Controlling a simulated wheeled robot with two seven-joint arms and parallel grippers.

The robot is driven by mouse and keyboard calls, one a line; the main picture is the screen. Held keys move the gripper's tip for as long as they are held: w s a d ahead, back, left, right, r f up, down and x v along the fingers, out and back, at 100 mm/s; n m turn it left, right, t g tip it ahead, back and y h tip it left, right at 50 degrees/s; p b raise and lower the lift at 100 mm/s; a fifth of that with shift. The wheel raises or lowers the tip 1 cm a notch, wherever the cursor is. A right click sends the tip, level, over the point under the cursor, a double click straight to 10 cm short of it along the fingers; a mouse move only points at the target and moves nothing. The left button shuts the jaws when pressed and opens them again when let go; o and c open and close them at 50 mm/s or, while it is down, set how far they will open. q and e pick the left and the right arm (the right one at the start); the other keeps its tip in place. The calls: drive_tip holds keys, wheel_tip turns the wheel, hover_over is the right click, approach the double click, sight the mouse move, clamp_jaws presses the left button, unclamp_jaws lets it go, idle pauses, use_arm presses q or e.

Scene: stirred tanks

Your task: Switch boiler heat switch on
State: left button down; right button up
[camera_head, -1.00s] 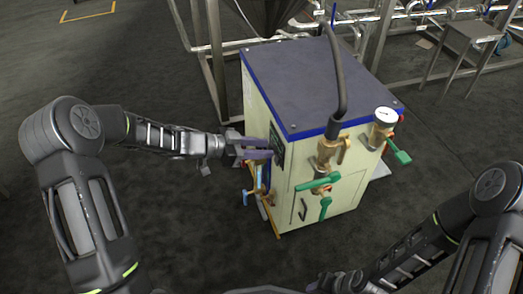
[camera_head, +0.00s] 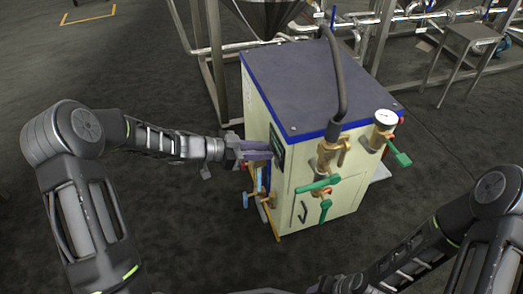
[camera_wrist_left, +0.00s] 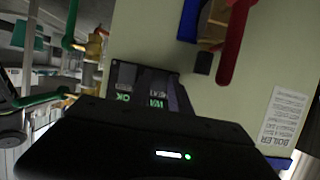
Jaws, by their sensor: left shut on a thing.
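The boiler (camera_head: 305,75) is a cream box with a dark, blue-edged top. Its dark control panel (camera_head: 276,148) is on the left face, near the upper edge. My left gripper (camera_head: 270,151) is at this panel, its fingers close together and shut on the heat switch. The switch itself is hidden by the fingers, and its position cannot be read. In the left wrist view the panel (camera_wrist_left: 125,86) shows partly, with "OK" and other cut-off lettering beside the dark fingers.
Green-handled valves (camera_head: 318,185) and a gauge (camera_head: 385,117) stick out from the boiler's front. A thick dark hose (camera_head: 339,75) rises from it. A red lever (camera_wrist_left: 236,45) sits near the panel. A metal stool (camera_head: 470,35) and pipework stand behind. The floor at left is clear.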

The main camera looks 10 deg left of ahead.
use_arm(q)
drive_tip(key=shift+f+t+h+b, duration=0.4)
drive_tip(key=shift+t+h+b, duration=0.2)
drive_tip(key=shift+h+b, duration=0.45)
drive_tip(key=c, duration=1.5)
unclamp_jaws()
drive_tip(key=p+v, duration=0.3)
drive_tip(key=v, duration=0.5)
drive_tip(key=shift+f, duration=0.1)
